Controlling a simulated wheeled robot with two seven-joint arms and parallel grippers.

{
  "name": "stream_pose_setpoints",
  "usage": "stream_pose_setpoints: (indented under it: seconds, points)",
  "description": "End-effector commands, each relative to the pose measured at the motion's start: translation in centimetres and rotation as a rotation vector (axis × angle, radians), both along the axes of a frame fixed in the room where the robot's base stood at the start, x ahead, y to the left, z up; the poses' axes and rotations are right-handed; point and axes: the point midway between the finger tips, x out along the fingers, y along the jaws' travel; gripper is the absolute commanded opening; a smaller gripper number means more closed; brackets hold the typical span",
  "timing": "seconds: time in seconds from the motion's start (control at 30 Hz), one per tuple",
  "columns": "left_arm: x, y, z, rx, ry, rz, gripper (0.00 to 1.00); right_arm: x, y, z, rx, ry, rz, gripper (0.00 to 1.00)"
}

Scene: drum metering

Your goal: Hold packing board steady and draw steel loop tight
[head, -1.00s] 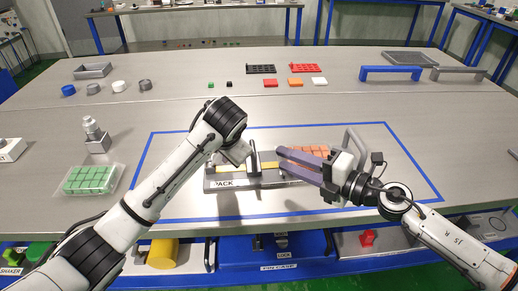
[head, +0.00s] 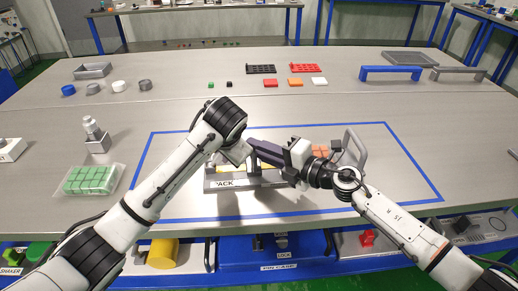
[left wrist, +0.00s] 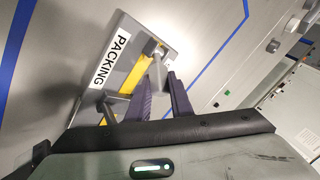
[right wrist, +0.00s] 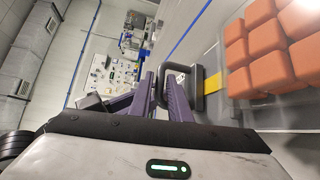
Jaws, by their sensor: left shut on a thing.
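The packing board (head: 222,185), a grey plate with a yellow strip, lies inside the blue outline; its PACKING label shows in the left wrist view (left wrist: 115,57). My left gripper (head: 246,155) is shut over the board, its fingers (left wrist: 165,75) at a grey upright post (left wrist: 157,54); the exact contact is hidden. My right gripper (head: 252,147) points left over the board, close to the left one. In the right wrist view a dark loop-shaped part, probably the steel loop (right wrist: 190,72), lies at its fingertips (right wrist: 161,78), which stand apart.
Orange blocks (right wrist: 262,50) lie right of the yellow strip. A tall grey bent bar (head: 357,140) rises behind my right gripper. The bench between the blue outline and the back row is mostly clear.

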Motion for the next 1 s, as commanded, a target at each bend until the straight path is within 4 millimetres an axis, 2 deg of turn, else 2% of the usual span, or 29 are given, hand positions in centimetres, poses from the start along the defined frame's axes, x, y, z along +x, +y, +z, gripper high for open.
stream_pose_setpoints:
  seconds: [0.03,0.1,0.33,0.6,0.9,0.93,1.0]
  points:
    - [0.1,0.0,0.1,0.001,-0.003,0.0,0.0,0.0,0.0,0.0,0.0,0.0,0.0,0.08]
    - [0.1,0.0,0.1,0.001,-0.003,0.0,0.0,0.0,0.0,0.0,0.0,0.0,0.0,0.0]
    - [0.1,0.0,0.1,0.0,-0.002,0.001,0.0,-0.1,0.2,0.0,0.0,0.0,0.001,0.0]
    - [0.0,-0.1,0.1,-0.002,-0.002,-0.001,0.0,-0.7,3.8,0.0,0.0,0.001,0.003,0.0]
    - [0.0,-0.2,0.1,-0.004,-0.002,-0.003,0.0,-0.8,4.1,0.0,0.0,0.001,0.003,0.0]
    - [0.0,-0.2,0.1,-0.004,-0.002,-0.003,0.0,-0.8,4.1,0.0,0.0,0.001,0.004,0.15]
    - [0.0,-0.3,0.1,-0.004,-0.002,-0.004,0.0,-0.8,4.0,0.0,0.0,0.001,0.003,0.27]
